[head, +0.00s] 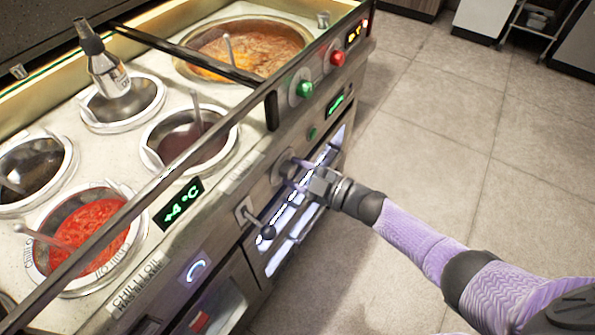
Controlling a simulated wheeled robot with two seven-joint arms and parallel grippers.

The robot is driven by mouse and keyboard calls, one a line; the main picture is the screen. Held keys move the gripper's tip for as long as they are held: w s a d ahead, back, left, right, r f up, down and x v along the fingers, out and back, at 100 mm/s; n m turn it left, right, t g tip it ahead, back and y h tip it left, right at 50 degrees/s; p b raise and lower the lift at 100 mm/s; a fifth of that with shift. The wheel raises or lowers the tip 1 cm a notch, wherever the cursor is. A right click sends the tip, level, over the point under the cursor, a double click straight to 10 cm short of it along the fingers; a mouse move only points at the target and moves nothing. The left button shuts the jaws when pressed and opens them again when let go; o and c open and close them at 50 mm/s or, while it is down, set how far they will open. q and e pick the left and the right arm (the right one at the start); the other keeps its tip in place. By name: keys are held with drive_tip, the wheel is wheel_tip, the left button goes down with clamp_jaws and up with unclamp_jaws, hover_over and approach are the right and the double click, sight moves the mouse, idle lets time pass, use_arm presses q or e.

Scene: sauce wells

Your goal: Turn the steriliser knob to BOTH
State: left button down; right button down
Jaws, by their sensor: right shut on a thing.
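The BOTH mark cannot be read from here. Below the knob, a lit window (296,212) with bright bluish-white bars shows in the panel. My left gripper is not in view.
A lever with a dark ball end (268,230) sits left of my right gripper. Green (304,89) and red (337,57) buttons are farther up the panel. A rail (150,218) runs along the counter's sauce wells. The tiled floor (440,140) at right is clear.

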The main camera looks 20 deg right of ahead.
drive_tip(key=shift+c, duration=0.9)
unclamp_jaws()
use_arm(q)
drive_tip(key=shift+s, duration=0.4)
use_arm(e)
drive_tip(key=shift+o, duration=0.2)
use_arm(q)
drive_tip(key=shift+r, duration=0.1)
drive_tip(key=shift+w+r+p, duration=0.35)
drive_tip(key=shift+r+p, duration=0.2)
drive_tip(key=shift+p, duration=0.1)
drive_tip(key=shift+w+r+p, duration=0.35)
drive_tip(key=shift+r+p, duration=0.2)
drive_tip(key=shift+p, duration=0.05)
use_arm(e)
drive_tip(key=v, duration=1)
drive_tip(key=shift+f, duration=0.15)
